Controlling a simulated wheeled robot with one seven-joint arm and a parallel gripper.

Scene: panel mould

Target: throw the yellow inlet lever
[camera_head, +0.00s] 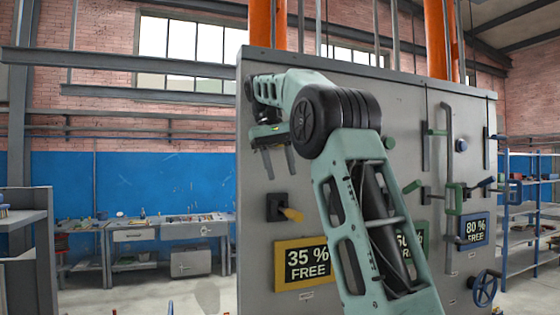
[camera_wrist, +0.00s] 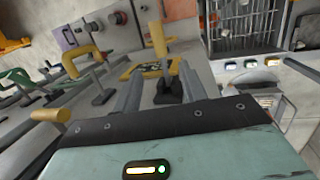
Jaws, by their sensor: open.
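In the head view a yellow lever (camera_head: 291,214) sticks out from a black mount on the grey panel, above a yellow-framed sign reading "35 % FREE" (camera_head: 307,263). My gripper (camera_head: 280,168) is open and empty, its fingers pointing down above the lever and apart from it. In the wrist view a yellow-handled lever (camera_wrist: 158,38) on a black base shows beyond and between my open fingers (camera_wrist: 162,82). A bent yellow handle (camera_wrist: 84,58) and a yellow knob (camera_wrist: 50,115) lie to its left. I cannot tell for sure which one is the inlet lever.
The grey panel (camera_head: 262,110) also carries green handles (camera_head: 455,198), a blue handwheel (camera_head: 484,288) and a blue "80 % FREE" sign (camera_head: 474,230). My arm hides part of the panel's middle. A workbench (camera_head: 135,235) stands at the back left, with open floor before it.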

